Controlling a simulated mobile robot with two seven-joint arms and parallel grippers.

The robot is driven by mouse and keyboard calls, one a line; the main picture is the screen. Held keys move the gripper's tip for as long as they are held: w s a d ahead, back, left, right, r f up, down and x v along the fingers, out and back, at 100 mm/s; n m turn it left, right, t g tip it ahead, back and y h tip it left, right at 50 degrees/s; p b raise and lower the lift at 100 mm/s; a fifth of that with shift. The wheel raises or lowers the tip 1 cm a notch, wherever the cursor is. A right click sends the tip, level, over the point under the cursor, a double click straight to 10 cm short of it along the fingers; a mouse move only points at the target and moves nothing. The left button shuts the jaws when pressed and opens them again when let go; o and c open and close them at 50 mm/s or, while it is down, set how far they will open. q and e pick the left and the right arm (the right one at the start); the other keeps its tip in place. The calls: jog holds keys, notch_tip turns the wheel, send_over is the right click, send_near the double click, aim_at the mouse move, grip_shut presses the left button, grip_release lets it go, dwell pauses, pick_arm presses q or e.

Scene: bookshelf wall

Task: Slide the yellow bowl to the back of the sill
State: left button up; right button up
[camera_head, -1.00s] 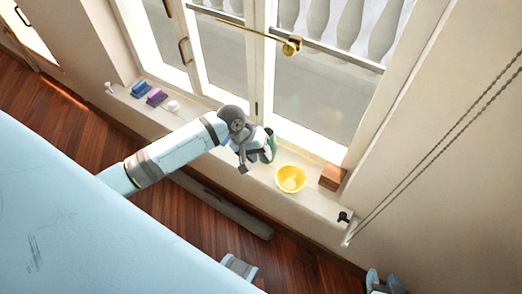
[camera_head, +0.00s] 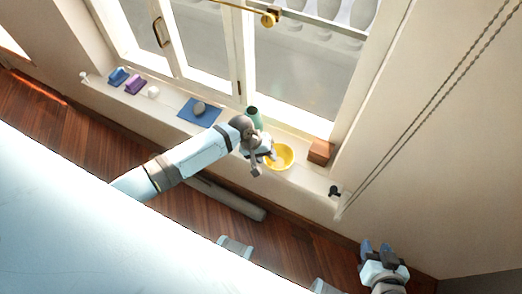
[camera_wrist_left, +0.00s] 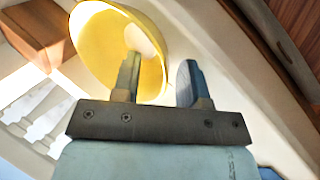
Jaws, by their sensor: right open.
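The yellow bowl (camera_head: 283,157) stands upright on the white window sill (camera_head: 304,181), left of a brown wooden block. My left gripper (camera_head: 270,154) is at the bowl's left side and hides part of it. In the left wrist view, the left gripper (camera_wrist_left: 159,62) is open, with one finger over the inside of the yellow bowl (camera_wrist_left: 95,45) and the other outside its rim. A gap shows between the outer finger and the bowl wall. My right gripper (camera_head: 376,250) is open and empty at the lower right, away from the sill.
The wooden block (camera_head: 320,151) stands close to the bowl's right. A green vase (camera_head: 254,117) stands behind my left wrist. A black fitting (camera_head: 334,191) and chain are at the sill's right end.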

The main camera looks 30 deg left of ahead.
pick_arm(q)
jog(key=shift+f, duration=0.15)
jog(key=c, duration=0.7)
grip_shut()
jog(key=shift+w, duration=0.1)
